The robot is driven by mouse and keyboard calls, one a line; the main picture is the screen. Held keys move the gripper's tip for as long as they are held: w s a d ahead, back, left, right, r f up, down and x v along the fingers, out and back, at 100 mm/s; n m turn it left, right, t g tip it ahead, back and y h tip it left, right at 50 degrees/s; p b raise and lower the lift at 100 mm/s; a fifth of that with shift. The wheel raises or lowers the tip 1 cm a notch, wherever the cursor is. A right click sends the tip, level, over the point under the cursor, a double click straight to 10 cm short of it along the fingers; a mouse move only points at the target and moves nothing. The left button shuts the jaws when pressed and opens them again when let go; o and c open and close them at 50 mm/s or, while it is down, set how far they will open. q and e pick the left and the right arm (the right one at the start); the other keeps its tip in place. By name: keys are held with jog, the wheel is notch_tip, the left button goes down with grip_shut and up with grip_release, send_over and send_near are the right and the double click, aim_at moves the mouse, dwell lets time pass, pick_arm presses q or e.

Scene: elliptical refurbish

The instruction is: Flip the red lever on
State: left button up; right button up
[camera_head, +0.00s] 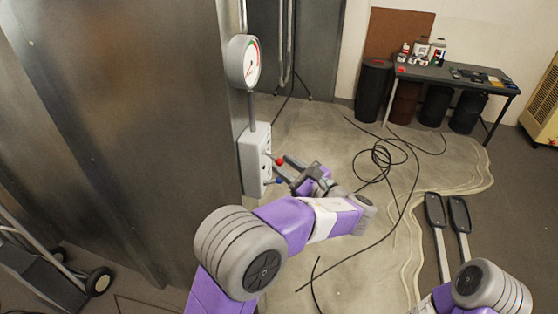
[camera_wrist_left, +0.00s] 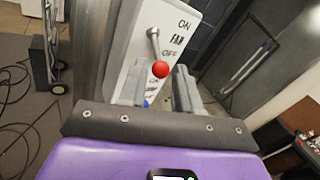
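The red lever shows in the wrist view as a metal stem with a red ball (camera_wrist_left: 160,69) on a white switch box (camera_wrist_left: 185,15). Its ball hangs low beside the OFF label, with ON printed higher up. In the head view, the red ball (camera_head: 280,161) stands out from the right side of the box (camera_head: 252,160). My left gripper (camera_head: 285,168) is open in front of the box, fingers apart. In the wrist view the ball appears just above the gap between the fingertips (camera_wrist_left: 157,83); contact cannot be told. My right gripper (camera_head: 447,207) is open and empty, at the right.
A blue-tipped lever (camera_head: 280,181) is just below the red one, mostly hidden in the wrist view. A round gauge (camera_head: 244,62) stands above the box. A metal wall (camera_head: 110,130) is left. Black cables (camera_head: 385,160) lie on the floor; a table (camera_head: 455,80) is at the back.

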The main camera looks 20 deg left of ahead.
aim_at(272, 158)
pick_arm(q)
jog(key=shift+x, duration=1.4)
grip_shut()
